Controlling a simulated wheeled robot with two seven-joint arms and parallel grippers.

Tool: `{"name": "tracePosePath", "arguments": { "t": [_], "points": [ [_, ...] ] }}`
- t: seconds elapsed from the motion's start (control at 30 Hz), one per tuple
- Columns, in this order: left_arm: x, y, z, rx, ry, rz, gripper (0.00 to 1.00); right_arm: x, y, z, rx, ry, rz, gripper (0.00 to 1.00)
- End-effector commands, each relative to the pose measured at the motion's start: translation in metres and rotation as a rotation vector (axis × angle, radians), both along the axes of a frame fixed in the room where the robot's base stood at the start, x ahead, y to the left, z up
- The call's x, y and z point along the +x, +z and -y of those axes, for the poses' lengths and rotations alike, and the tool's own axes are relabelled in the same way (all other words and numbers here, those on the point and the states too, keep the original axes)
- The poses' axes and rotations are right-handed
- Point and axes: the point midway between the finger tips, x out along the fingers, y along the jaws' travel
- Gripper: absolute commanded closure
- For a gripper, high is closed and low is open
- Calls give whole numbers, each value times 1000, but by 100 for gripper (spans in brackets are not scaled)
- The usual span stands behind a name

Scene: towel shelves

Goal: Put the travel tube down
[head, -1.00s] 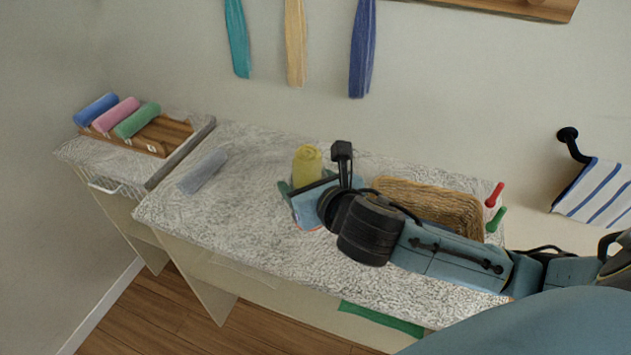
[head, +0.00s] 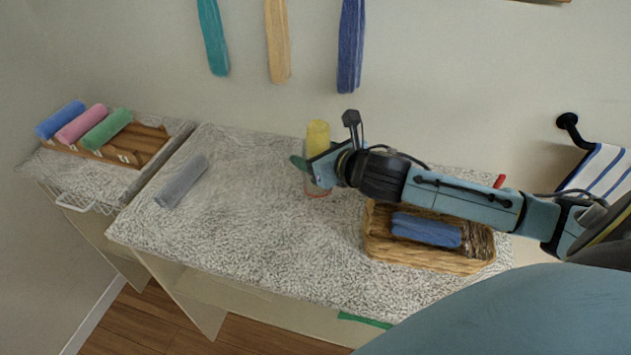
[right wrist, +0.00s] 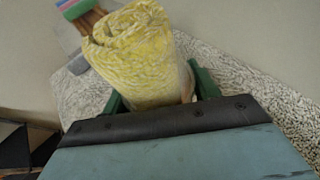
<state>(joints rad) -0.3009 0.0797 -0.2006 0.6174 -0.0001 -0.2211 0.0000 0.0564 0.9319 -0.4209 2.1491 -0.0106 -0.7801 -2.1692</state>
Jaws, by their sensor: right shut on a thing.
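The travel tube (head: 315,187) stands upright over the back of the speckled counter, with a rolled yellow towel (head: 318,132) sticking out of its top and a reddish rim at its bottom. My right gripper (head: 310,164) is shut around the tube, its green fingers on either side. In the right wrist view the yellow roll (right wrist: 135,55) rises between the green fingers (right wrist: 160,97). My gripper hides the tube's middle. I cannot tell whether its base touches the counter (head: 250,215). My left gripper is out of view.
A wicker basket (head: 400,256) with a blue towel (head: 427,230) sits to the right, under my arm. A wooden rack (head: 150,146) holds blue, pink and green rolls farther left. The middle counter is clear.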

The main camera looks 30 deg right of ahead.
Motion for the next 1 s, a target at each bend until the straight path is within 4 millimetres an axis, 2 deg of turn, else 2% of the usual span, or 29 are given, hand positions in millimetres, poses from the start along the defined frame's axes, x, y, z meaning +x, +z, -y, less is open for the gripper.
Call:
{"name": "tracePosePath", "arguments": {
  "t": [0.03, 0.13, 0.43, 0.8, 0.83, 1.0],
  "points": [
    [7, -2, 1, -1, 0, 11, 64, 0, -8, 0, 2, -1, 0, 63],
    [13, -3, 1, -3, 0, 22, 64, 0, -14, 0, 0, -1, 2, 63],
    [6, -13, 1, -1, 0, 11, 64, 0, -50, 0, 1, -2, 0, 63],
    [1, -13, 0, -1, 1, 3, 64, 0, -54, 0, -2, 0, 2, 63],
    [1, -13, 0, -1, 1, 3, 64, 0, -54, 0, -2, 0, 1, 38],
    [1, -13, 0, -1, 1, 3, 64, 0, -53, 0, -2, 0, 1, 18]
  ]
}}
